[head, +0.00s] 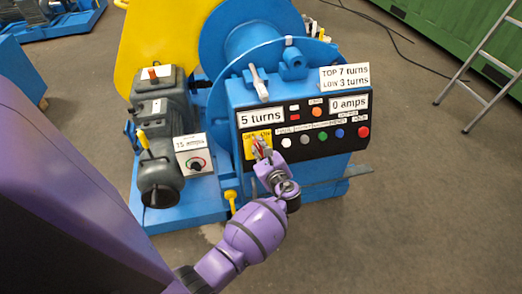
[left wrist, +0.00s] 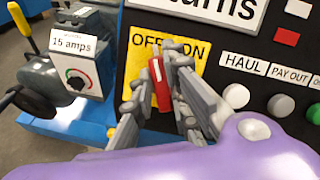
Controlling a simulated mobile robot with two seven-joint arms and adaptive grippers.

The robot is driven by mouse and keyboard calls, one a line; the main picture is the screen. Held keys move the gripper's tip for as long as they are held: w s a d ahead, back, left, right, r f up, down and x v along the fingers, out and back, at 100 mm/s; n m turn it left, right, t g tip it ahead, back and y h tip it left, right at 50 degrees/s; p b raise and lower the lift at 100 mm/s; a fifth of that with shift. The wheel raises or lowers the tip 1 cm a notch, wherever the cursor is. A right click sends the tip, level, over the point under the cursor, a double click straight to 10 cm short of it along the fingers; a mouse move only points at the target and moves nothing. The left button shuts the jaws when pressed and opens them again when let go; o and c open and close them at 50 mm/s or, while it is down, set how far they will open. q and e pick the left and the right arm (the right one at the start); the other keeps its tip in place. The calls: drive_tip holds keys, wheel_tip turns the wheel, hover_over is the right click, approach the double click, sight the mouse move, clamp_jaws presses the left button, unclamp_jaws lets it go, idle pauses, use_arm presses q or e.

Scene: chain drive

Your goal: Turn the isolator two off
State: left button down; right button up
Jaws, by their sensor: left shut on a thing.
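The isolator is a yellow plate (head: 249,151) marked OFF and ON, at the left end of the black control panel; no number shows on it. In the left wrist view the plate (left wrist: 146,64) shows OFF at upper left and ON at upper right. Its red handle (left wrist: 159,84) stands nearly upright, its top leaning slightly left. My left gripper (head: 262,147) is in front of the plate, and its grey fingers (left wrist: 165,78) are shut around the red handle. The fingers hide part of the plate and handle. My right gripper is not in view.
The black panel (head: 315,117) carries displays reading 5 turns and 0 amps, and several coloured buttons right of the isolator. A 15 amps dial box (head: 194,155) stands left of it. A yellow-topped lever (head: 231,197) is below. A ladder (head: 491,75) leans at far right.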

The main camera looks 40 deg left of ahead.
use_arm(q)
drive_tip(key=n, duration=0.2)
drive_tip(key=shift+f+n+g, duration=0.1)
drive_tip(key=shift+n+g, duration=0.2)
drive_tip(key=shift+n, duration=0.1)
drive_tip(key=shift+s+n+b, duration=0.1)
drive_tip(key=shift+n+b, duration=0.2)
drive_tip(key=shift+n, duration=0.7)
drive_tip(key=shift+g, duration=0.3)
drive_tip(key=c, duration=1.7)
unclamp_jaws()
drive_tip(key=shift+c, duration=0.2)
